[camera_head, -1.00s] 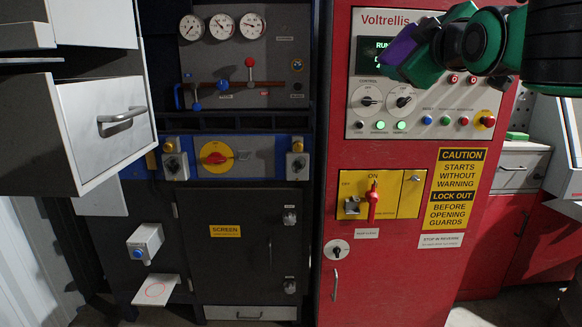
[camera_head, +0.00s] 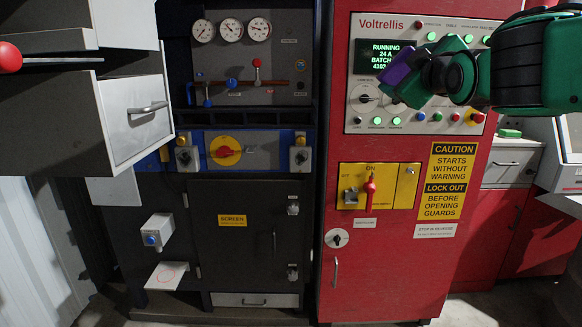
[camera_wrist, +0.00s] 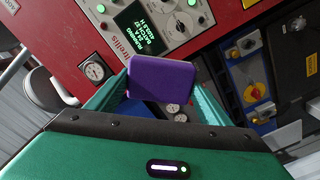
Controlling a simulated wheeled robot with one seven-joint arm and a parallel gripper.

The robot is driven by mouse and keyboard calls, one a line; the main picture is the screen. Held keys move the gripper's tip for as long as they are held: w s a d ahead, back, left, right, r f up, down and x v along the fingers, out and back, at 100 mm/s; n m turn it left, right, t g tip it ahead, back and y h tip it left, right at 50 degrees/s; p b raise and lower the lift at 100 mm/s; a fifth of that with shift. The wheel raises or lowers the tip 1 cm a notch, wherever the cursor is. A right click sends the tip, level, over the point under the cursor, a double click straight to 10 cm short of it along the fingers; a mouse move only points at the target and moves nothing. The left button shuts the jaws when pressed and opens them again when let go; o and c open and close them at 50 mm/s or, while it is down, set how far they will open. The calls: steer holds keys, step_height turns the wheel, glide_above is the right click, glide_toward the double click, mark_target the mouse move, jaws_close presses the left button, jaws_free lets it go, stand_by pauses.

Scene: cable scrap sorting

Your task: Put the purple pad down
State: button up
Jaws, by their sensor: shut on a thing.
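The purple pad (camera_wrist: 160,80) is a small block with rounded corners, held between the two green fingers of my gripper (camera_wrist: 158,98) in the wrist view. In the head view the pad (camera_head: 394,72) shows as a purple patch at the tip of my gripper (camera_head: 402,82), in front of the red cabinet's control panel. My gripper is shut on the pad, in the air, and apart from any surface. The green fingers and arm hide part of the pad in the head view.
The red cabinet (camera_head: 390,262) carries a display (camera_head: 386,56), knobs, buttons and a red-handled switch (camera_head: 370,190). A dark cabinet with gauges (camera_head: 231,30) stands left of it. An open drawer (camera_head: 136,120) juts out at left.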

steer(key=w+d+f, duration=0.1)
steer(key=w+f, duration=0.6)
steer(key=f, duration=0.3)
steer(key=w+d+f, duration=0.2)
steer(key=w+f, duration=0.4)
steer(key=f, duration=0.4)
step_height(320, 180, down, 24)
steer(key=w+d, duration=0.2)
steer(key=shift+w+d, duration=0.15)
steer(key=shift+d, duration=0.1)
